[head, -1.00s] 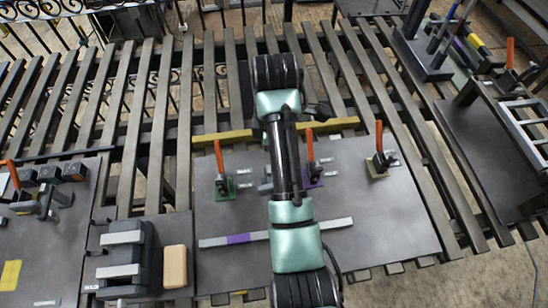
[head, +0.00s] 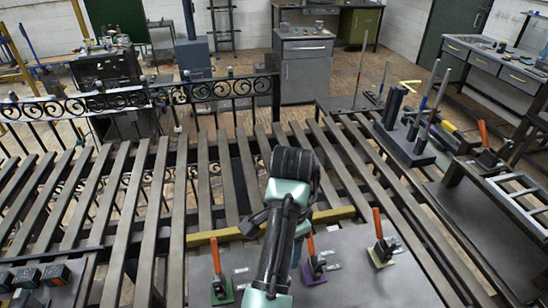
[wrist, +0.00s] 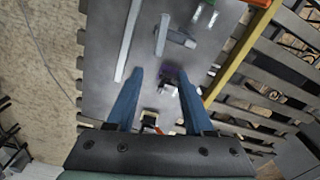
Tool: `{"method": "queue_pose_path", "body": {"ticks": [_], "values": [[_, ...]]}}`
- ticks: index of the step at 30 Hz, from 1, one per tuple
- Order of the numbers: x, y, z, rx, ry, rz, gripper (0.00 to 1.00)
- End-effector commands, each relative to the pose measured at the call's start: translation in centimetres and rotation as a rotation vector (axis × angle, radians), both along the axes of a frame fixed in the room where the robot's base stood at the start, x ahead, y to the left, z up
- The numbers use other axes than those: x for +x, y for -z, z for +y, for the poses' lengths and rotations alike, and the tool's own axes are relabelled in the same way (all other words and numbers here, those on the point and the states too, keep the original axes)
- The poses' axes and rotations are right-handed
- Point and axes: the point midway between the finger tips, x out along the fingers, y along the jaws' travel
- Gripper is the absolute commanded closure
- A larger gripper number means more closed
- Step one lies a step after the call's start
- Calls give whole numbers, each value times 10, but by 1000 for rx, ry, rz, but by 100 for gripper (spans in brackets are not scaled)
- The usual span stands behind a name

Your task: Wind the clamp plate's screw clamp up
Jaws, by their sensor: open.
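The grey clamp plate (head: 345,285) lies at the bottom of the head view. Three clamps with orange handles stand on it: one on a green base (head: 220,290), one on a purple base (head: 313,268), one on a pale yellow base (head: 381,252). I cannot make out which part is the screw clamp. In the wrist view my gripper (wrist: 160,72) is open and empty, its blue fingers apart above the plate (wrist: 105,50). My arm hides part of the plate in the head view.
A yellow bar (head: 335,214) runs along the plate's far edge. Slatted bench top (head: 150,200) surrounds it. Dark blocks (head: 54,274) stand at the lower left. A stand with upright rods (head: 405,145) and a ladder-like frame (head: 515,195) are at right.

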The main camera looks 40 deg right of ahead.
Motion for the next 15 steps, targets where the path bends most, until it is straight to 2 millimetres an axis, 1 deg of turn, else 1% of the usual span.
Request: {"method": "queue_pose_path", "body": {"ticks": [1,3,5,8,13,15], "values": [[-2,1,-1,4,48,2,48],[-3,3,-1,6,90,4,48],[-4,7,-2,7,105,5,48],[-5,17,-2,6,108,6,48],[-5,44,-2,7,104,9,48],[-5,60,-1,9,104,10,48]]}}
